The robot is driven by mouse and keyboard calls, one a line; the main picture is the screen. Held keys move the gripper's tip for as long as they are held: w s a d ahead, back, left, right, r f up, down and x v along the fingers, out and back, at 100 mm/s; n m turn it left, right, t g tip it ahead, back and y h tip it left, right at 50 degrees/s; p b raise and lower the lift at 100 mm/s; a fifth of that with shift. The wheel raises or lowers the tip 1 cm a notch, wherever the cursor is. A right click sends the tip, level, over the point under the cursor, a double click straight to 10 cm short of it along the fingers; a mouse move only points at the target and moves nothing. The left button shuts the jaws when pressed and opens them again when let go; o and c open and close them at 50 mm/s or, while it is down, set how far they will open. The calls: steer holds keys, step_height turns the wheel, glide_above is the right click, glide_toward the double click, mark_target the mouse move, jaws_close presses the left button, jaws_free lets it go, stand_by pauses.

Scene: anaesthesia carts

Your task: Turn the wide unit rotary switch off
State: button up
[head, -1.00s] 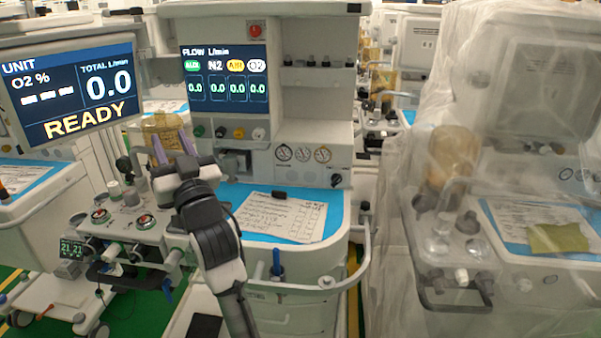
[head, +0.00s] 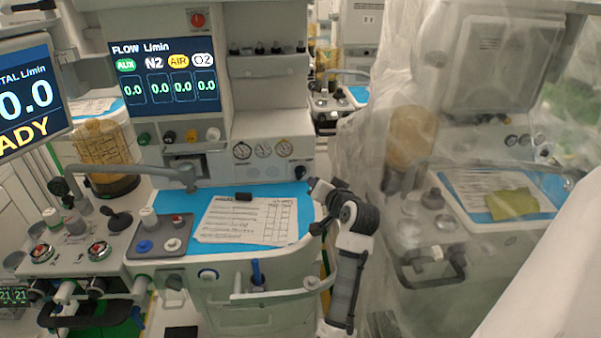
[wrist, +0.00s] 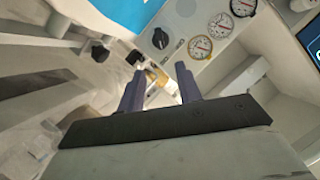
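The rotary switch (head: 300,172) is a small dark knob on the white front panel of the middle cart, right of three round gauges (head: 263,150). In the head view the end of my arm is just below and right of the switch; the fingers are hard to make out there.
A blue worktop (head: 222,196) with a paper sheet (head: 247,220) lies below the panel. A plastic-draped cart (head: 500,60) stands close on the right. A curved rail (head: 290,292) runs along the front. A bobbin-like amber canister (head: 105,150) stands left.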

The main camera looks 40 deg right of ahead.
mark_target(304, 173)
steer(key=p+x, duration=0.2)
steer(key=x, duration=0.9)
steer(key=shift+w+f+p, duration=0.1)
steer(key=shift+w+p, duration=0.25)
steer(key=shift+w, duration=0.05)
steer(key=shift+c, duration=0.3)
jaws_close()
